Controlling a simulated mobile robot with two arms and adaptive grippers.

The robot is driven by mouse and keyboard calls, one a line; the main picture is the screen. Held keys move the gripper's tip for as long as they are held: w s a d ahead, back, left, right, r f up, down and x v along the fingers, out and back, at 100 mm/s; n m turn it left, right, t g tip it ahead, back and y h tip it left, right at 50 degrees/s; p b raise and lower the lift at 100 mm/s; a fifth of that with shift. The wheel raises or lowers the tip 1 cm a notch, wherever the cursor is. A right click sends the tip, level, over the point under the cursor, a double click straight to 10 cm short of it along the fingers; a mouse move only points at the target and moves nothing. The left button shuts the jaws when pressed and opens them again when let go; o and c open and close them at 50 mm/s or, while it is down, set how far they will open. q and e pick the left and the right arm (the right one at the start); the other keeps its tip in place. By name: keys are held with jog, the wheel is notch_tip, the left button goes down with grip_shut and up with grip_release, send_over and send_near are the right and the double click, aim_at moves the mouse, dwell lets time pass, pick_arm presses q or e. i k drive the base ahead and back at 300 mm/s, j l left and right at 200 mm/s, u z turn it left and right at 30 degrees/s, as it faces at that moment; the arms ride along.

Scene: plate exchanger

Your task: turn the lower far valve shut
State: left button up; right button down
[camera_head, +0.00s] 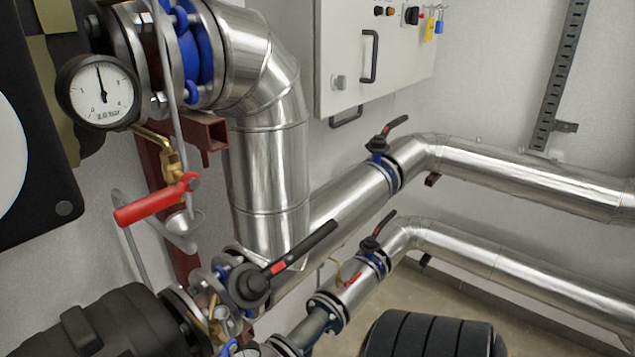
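The lower far valve (372,252) sits on the lower silver pipe (505,262), right of centre, just before that pipe bends right. Its black lever with a red mark (383,227) points up and to the right and looks roughly in line with the pipe. The upper far valve (382,155) is a similar black-levered valve on the larger pipe (540,175) above and behind it. Neither of my grippers shows in the view, and nothing touches the lower far valve's lever.
A nearer valve with a long black lever (300,250) lies front left. A red-handled valve (157,198) and pressure gauge (99,93) are at left. A small red lever (349,279) sits below the lower far valve. A cabinet (350,60) hangs behind.

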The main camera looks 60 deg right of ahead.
aim_at(252, 284)
jog(key=z, duration=1.75)
jog(key=k+z, duration=0.15)
jog(key=z, duration=0.15)
